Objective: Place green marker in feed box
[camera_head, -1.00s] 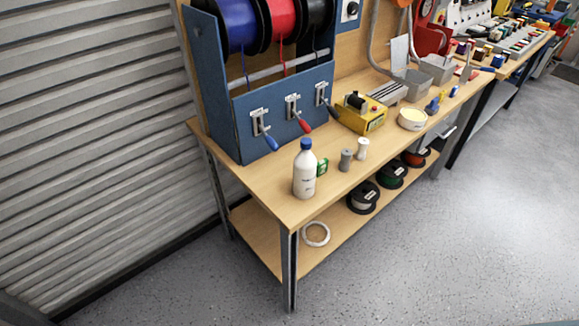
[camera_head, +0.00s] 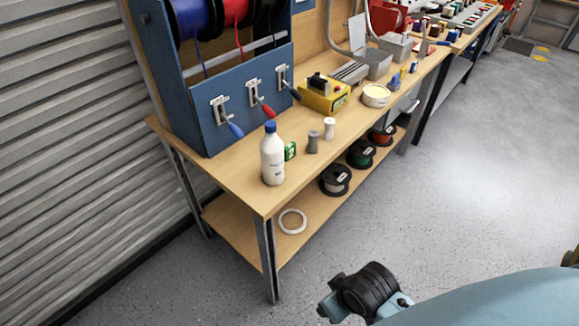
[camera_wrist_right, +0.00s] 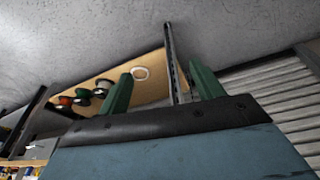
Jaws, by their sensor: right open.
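A small green item with white markings (camera_head: 290,151) stands on the workbench, just right of a white bottle with a blue cap (camera_head: 272,158). It is the only small green thing near the bench's front end, but I cannot tell surely that it is the green marker. No box in view can be surely told as the feed box. My right gripper (camera_wrist_right: 160,71) is open and empty in the right wrist view, its two green fingers wide apart and away from the bench. My left gripper is not in view.
A blue wire rack with levers (camera_head: 240,105) and a yellow box (camera_head: 324,94) stand on the workbench (camera_head: 228,178). Two small cylinders (camera_head: 313,142) stand right of the green item. Spools (camera_head: 336,180) and a white ring (camera_head: 292,221) lie on the lower shelf. The floor right is clear.

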